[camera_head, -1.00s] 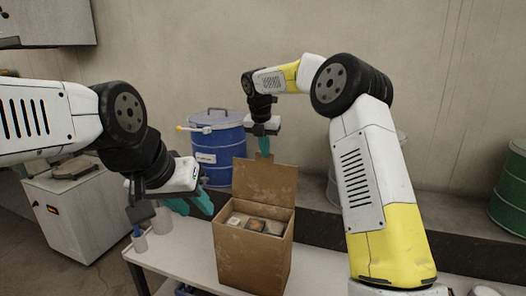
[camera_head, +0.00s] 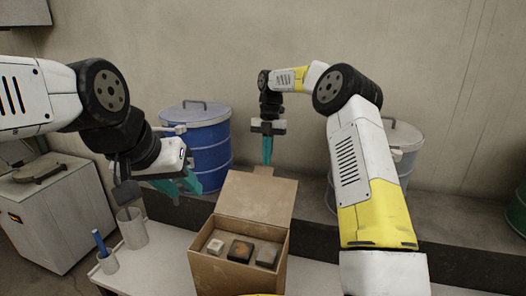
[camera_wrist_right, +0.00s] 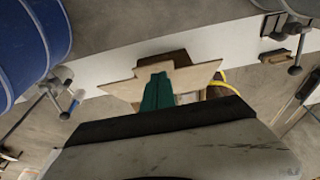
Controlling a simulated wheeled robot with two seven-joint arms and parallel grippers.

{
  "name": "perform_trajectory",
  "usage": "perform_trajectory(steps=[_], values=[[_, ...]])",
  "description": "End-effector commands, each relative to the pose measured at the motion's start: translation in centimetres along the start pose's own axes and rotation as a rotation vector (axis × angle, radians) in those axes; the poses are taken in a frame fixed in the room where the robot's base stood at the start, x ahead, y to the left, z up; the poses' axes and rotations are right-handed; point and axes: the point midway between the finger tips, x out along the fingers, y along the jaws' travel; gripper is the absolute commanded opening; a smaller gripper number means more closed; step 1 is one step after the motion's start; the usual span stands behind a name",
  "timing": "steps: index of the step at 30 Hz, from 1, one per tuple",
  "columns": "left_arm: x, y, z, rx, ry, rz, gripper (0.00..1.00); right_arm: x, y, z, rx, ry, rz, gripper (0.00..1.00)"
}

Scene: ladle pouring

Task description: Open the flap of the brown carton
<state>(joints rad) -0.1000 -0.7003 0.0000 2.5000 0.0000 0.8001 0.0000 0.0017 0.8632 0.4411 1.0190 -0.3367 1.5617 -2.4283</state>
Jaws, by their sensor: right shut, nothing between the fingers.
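The brown carton (camera_head: 222,272) stands on the white table with its top open, and several small blocks show inside. Its flap (camera_head: 256,198) stands up at the back edge, leaning away. My right gripper (camera_head: 267,152) is shut and empty, pointing down at the small tab on the flap's top edge. In the right wrist view its teal fingers (camera_wrist_right: 157,92) overlap the tan flap (camera_wrist_right: 195,78); whether they touch it I cannot tell. My left gripper (camera_head: 182,183) is open and empty, left of the carton and above the table.
A blue drum (camera_head: 208,150) stands behind the carton on the left, and a grey drum (camera_head: 402,140) behind my right arm. A clear beaker (camera_head: 132,232) and a small cup with a blue item (camera_head: 108,262) stand on the table (camera_head: 165,262) at left.

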Motion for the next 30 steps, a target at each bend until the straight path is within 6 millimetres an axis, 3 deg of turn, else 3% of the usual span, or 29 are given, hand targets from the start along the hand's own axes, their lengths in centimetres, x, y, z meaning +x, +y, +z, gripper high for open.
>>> perform_trajectory(steps=[9, 30], values=[[0.0, 0.0, 0.0, 0.000, 0.000, 0.000, 0.36, 1.1, 0.0, 1.3, 0.001, -0.001, 0.000, 0.00], [0.0, 0.0, 0.0, 0.000, 0.000, 0.000, 0.36, 0.6, 0.0, 1.3, 0.001, -0.003, 0.000, 0.00]])
